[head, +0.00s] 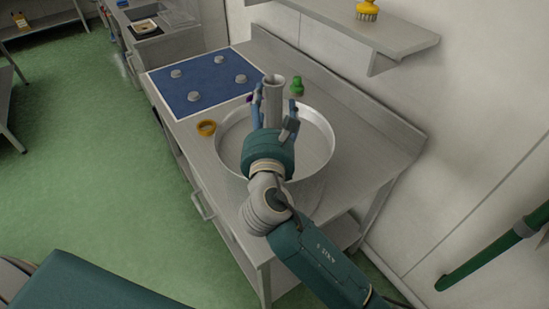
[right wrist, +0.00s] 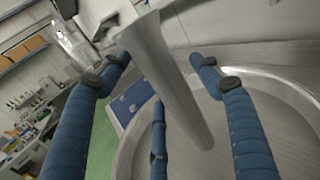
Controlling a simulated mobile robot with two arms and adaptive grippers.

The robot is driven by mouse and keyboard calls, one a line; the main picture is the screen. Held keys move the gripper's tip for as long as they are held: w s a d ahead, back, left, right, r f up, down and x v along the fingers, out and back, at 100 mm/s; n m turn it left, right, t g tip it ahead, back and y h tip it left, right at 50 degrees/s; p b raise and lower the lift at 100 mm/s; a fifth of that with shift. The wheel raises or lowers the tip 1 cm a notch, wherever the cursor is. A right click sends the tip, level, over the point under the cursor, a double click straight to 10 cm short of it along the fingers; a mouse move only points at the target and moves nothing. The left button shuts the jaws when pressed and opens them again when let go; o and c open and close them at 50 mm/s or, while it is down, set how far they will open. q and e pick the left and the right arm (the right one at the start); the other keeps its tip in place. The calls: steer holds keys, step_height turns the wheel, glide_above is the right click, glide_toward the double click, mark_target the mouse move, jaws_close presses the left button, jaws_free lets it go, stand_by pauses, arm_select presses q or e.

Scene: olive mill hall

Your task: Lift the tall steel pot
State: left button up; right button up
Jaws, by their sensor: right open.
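In the right wrist view the fingers (right wrist: 160,62) look spread, with gaps to the pot. The gripper's palm hides the pot's lower part in the head view. My left gripper is not in view.
A blue mat (head: 206,85) with several grey round pieces lies on the steel bench (head: 345,170). A yellow-orange ring (head: 206,128) and a green object (head: 297,87) sit close to the pan. A wall shelf (head: 375,32) with a yellow brush (head: 367,10) hangs behind.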

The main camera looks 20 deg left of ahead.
steer(key=shift+w+a+f, duration=0.1)
steer(key=shift+w+a, duration=0.05)
steer(key=shift+w, duration=0.4)
steer(key=shift+s, duration=0.1)
steer(key=c, duration=0.9)
jaws_close()
steer(key=shift+r, duration=0.35)
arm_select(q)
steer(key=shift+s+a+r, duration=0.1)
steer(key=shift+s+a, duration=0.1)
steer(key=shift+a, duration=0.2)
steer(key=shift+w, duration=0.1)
